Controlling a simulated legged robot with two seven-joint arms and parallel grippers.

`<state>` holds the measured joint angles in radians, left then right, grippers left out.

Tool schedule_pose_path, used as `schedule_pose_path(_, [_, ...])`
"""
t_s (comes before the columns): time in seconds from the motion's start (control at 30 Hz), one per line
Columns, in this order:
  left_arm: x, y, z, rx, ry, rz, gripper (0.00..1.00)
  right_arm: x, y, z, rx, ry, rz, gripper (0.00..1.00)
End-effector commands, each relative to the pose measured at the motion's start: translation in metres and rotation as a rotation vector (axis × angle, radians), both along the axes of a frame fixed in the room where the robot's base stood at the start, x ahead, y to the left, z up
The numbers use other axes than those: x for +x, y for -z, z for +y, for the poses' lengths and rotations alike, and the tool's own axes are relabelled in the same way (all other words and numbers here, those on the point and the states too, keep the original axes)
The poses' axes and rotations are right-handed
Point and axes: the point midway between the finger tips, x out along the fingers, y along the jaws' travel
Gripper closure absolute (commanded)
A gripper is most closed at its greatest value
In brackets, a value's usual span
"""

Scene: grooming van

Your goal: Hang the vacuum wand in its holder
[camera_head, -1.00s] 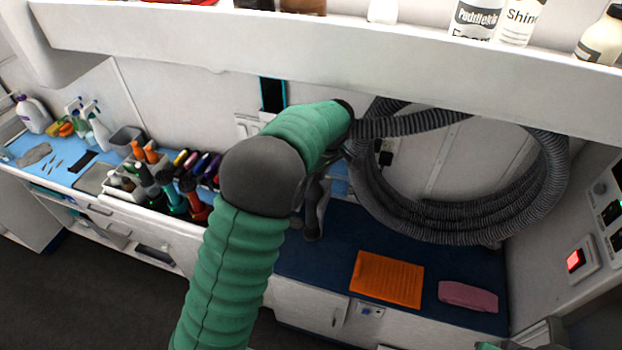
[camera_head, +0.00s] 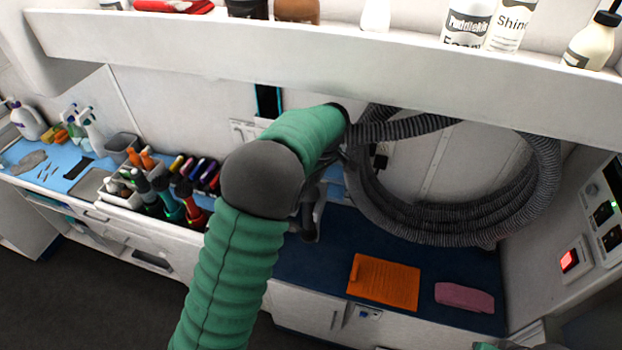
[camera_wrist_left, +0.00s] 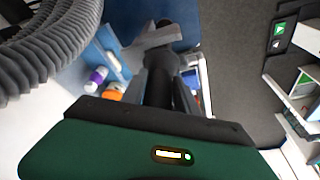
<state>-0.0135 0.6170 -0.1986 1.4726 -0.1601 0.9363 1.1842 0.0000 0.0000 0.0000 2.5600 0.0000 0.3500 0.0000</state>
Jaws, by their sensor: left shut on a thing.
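My left gripper (camera_head: 326,172) is mostly hidden behind my green forearm in the head view. In the left wrist view, its fingers (camera_wrist_left: 164,82) are shut on the dark vacuum wand (camera_wrist_left: 160,60). The wand runs away from the palm and ends in a wider grey head. In the head view, a dark part of the wand (camera_head: 311,215) hangs below my wrist, over the blue counter. The grey ribbed hose (camera_head: 455,218) hangs in a big coil right of the gripper; it also shows in the left wrist view (camera_wrist_left: 45,50). I cannot make out the holder with certainty.
A long white shelf (camera_head: 330,62) with bottles overhangs the work area. An orange mat (camera_head: 384,282) and a pink cloth (camera_head: 464,297) lie on the blue counter (camera_head: 430,258). A caddy of brushes and bottles (camera_head: 120,194) stands left of my arm.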

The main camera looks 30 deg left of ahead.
Motion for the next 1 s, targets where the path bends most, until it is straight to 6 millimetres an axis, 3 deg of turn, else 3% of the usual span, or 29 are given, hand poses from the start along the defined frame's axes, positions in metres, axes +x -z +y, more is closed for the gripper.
schedule_pose_path(0.97, [0.001,0.013,0.001,0.001,0.0,-0.001,1.0,0.0,0.007,0.0,0.0,0.0,0.0,0.64])
schedule_pose_path(1.0, [0.001,0.013,0.001,0.001,0.0,-0.001,0.61,0.0,0.007,0.0,0.0,0.0,0.0,0.64])
